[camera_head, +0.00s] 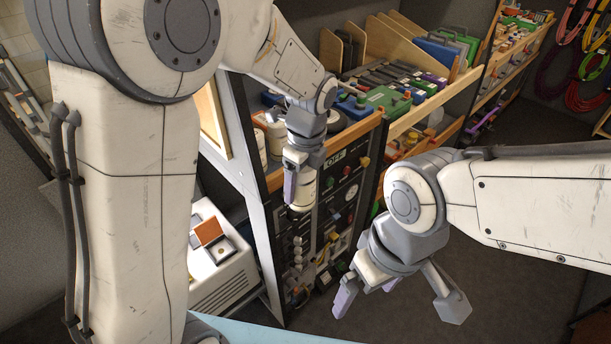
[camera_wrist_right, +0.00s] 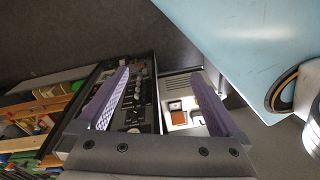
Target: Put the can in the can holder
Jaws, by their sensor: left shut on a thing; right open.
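My left gripper (camera_head: 297,188) is shut on a pale cream can (camera_head: 305,192). It holds the can in front of the dark control panel, just below the shelf edge. The can is partly covered by a finger. My right gripper (camera_head: 398,300) is open and empty, lower and to the right in the head view. Its two purple-padded fingers also show spread apart in the right wrist view (camera_wrist_right: 158,105), with nothing between them. I cannot make out the can holder for certain in either view.
More pale cans (camera_head: 276,138) stand on the shelf left of my left gripper. The dark panel (camera_head: 335,200) has knobs and gauges. A white cabinet (camera_head: 222,262) with small items on top stands at lower left. Toolboxes (camera_head: 390,100) fill the wooden shelf. Floor at right is open.

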